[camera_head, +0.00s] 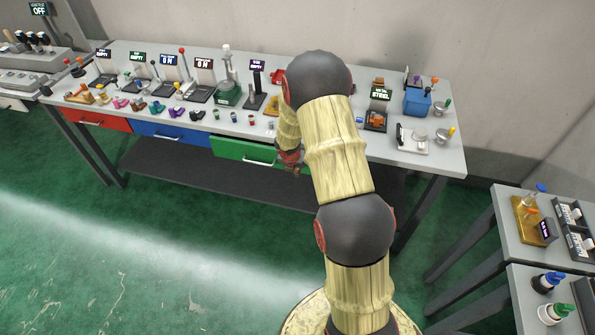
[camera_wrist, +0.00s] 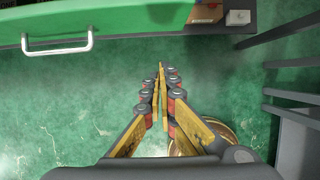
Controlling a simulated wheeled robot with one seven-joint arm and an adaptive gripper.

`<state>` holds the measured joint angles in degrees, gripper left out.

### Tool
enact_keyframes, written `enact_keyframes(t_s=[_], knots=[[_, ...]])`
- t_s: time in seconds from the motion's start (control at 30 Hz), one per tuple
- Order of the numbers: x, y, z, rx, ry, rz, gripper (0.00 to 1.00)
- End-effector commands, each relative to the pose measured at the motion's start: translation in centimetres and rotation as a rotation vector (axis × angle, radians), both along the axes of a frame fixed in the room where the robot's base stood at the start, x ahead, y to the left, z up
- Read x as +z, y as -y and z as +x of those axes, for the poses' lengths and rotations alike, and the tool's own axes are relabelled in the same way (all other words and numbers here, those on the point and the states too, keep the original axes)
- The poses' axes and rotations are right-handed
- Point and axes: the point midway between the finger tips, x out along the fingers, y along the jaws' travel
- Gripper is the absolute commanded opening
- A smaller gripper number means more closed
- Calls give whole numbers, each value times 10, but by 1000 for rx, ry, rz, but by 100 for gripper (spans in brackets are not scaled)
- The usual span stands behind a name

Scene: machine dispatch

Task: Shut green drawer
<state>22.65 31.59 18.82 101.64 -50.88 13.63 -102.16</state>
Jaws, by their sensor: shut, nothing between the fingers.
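The green drawer (camera_head: 230,149) is under the front edge of the long workbench, right of the blue drawer, with a pale bar handle (camera_head: 258,162). Its front looks lower and more forward than the blue one, but I cannot tell how far it is out. The wrist view shows the green front (camera_wrist: 130,14) at top left with its white handle (camera_wrist: 58,45). My gripper (camera_head: 292,168) is in front of the drawer's right end, partly hidden by my arm. In the wrist view my gripper (camera_wrist: 160,70) is shut and empty, below and right of the handle, apart from it.
The blue drawer (camera_head: 170,133) and red drawer (camera_head: 95,119) look shut. The workbench (camera_head: 440,165) carries several devices and small parts. A dark lower shelf (camera_head: 180,172) runs beneath it. Side tables (camera_head: 515,250) stand at right. The green floor in front is clear.

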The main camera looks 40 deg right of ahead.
Motion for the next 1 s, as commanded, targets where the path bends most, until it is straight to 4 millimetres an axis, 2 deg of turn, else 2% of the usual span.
enact_keyframes(t_s=[0.03, 0.4, 0.7, 1.0], knots=[[-13, 3, 1, 0, -2, 1, 0], [-81, 24, 18, 1, -2, 1, 0], [-77, 50, 37, -2, -2, 0, 0], [-77, 56, 43, 1, -2, 0, 0]])
